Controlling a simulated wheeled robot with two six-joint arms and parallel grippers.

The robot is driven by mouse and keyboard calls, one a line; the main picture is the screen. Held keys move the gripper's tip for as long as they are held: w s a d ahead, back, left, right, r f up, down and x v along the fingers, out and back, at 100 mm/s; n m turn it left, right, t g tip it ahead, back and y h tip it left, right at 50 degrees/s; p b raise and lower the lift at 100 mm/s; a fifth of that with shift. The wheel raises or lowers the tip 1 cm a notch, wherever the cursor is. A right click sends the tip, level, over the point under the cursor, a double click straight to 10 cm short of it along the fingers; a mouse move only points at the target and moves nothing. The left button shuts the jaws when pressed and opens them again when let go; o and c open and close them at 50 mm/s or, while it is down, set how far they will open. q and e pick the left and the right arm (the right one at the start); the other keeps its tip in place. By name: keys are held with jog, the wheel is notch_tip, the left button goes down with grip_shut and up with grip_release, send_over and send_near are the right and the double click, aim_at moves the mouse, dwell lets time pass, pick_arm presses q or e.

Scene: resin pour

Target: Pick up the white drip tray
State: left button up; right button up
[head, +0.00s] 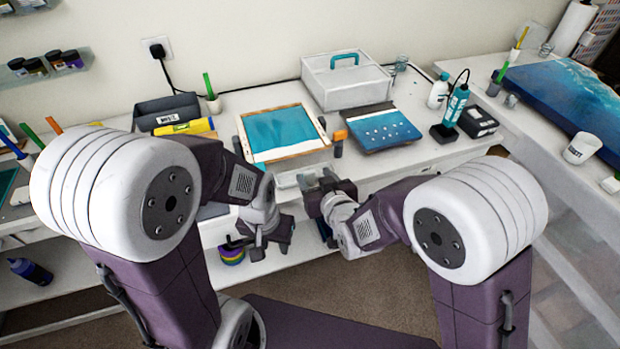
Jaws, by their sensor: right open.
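A white, shallow tray-like thing (288,179), which looks like the drip tray, shows at the table's front edge below a wood-framed turquoise panel (281,130). It is partly hidden by my grippers, and I cannot tell its full outline. My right gripper (322,184) is open at its right end, and whether it touches the tray is unclear. My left gripper (264,240) is lower, in front of the table edge; its fingers are too small and dark to read.
A blue panel with pale dots (383,128) lies right of the framed panel. A white box with a teal handle (346,82) stands behind. A yellow level (184,127), a teal bottle (456,103) and a black box (477,121) are nearby. A lower shelf holds colored rolls (231,255).

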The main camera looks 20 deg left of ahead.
aim_at(309, 171)
jog(key=shift+x, duration=1.2)
jog(key=shift+w+a+f, duration=0.15)
jog(key=shift+w+a, duration=0.2)
jog(key=x, duration=0.4)
jog(key=shift+w+a+f+p, duration=0.1)
jog(key=shift+w+a+p, duration=0.15)
jog(key=shift+p, duration=0.1)
jog(key=shift+s+d, duration=0.1)
jog(key=shift+s, duration=0.05)
jog(key=c, duration=0.4)
grip_shut()
